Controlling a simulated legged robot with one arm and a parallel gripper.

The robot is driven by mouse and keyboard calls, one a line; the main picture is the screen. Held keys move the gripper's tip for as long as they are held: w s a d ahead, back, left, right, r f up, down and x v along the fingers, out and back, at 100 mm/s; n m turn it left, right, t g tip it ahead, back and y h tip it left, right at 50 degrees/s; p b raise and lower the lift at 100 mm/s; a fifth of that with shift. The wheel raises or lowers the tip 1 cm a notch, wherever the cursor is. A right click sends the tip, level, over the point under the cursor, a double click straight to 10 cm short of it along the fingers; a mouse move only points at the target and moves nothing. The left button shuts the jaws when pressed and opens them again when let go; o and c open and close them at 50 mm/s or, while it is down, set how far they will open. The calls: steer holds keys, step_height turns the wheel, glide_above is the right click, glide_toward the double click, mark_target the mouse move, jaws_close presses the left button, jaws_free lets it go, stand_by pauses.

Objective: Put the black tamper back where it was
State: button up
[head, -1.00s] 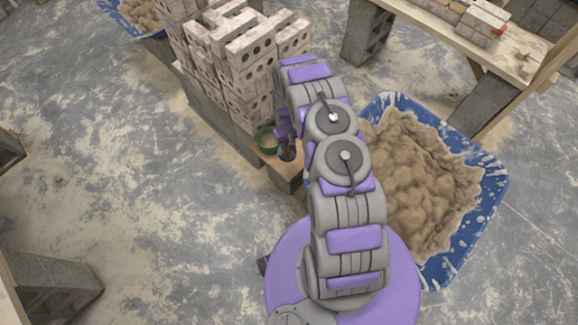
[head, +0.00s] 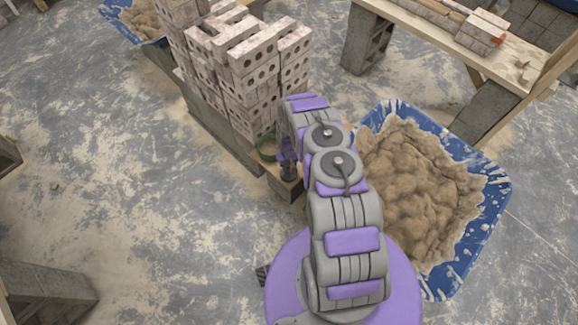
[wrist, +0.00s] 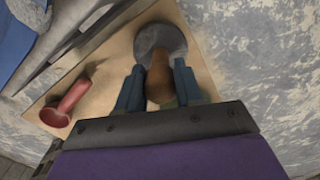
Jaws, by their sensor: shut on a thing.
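In the wrist view the black tamper shows as a dark round disc (wrist: 160,42) with a brown handle (wrist: 159,78). My gripper (wrist: 158,84) is shut on the handle, one blue-grey finger on each side. The disc lies beyond the fingertips, over a tan plank (wrist: 105,75); I cannot tell whether it touches the plank. In the head view the dark tamper (head: 289,172) is at the near end of the plank, below my gripper (head: 287,158), whose fingers are mostly hidden by the arm.
A red handled tool (wrist: 68,103) lies on the plank. A green ring-shaped thing (head: 267,148) sits beside the tamper, close to the brick stack (head: 250,60). A blue tub of mortar (head: 495,190) stands right of my arm.

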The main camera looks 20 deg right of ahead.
steer(key=shift+d, duration=0.2)
steer(key=shift+d+f, duration=0.1)
steer(key=shift+f, duration=0.05)
steer(key=o, duration=1)
steer(key=shift+a, duration=0.2)
